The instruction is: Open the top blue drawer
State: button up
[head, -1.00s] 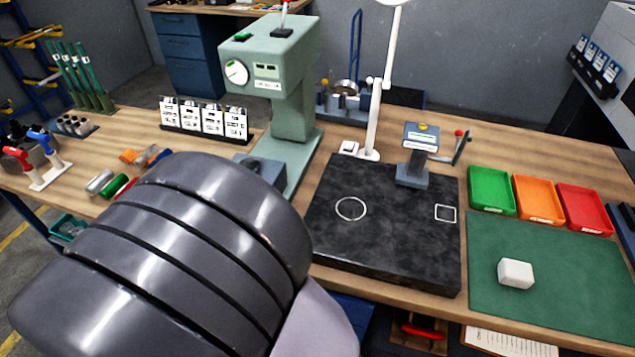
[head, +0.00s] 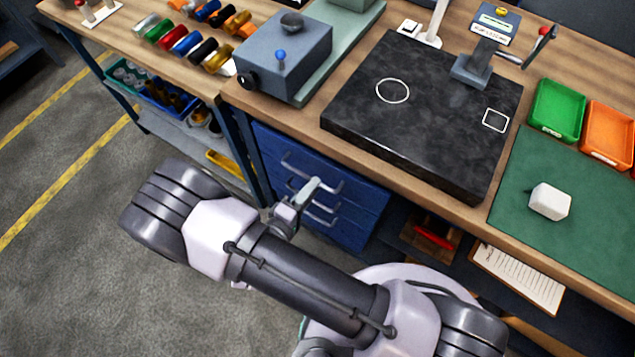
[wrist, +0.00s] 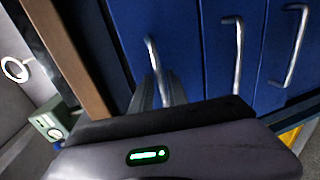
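The blue drawer unit (head: 350,232) sits under the bench, with several silver bar handles, and its drawers look closed. In the wrist view it appears turned, with the top blue drawer (wrist: 129,30) nearest the wooden bench edge. The top drawer's handle (wrist: 151,52) runs down between the two grey fingers of my gripper (wrist: 160,82). The fingers stand one on each side of the handle with a narrow gap. In the head view my gripper (head: 313,187) is at the drawer front and partly covers the handles.
The wooden bench edge (head: 410,192) overhangs the drawers, with a black plate (head: 420,120) above. A blue bench leg (head: 238,150) and a lower shelf with bins (head: 165,95) stand to the left. A clipboard (head: 520,277) lies to the right. The floor at left is open.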

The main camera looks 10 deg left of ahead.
jog(key=shift+x, duration=1.5)
grip_shut()
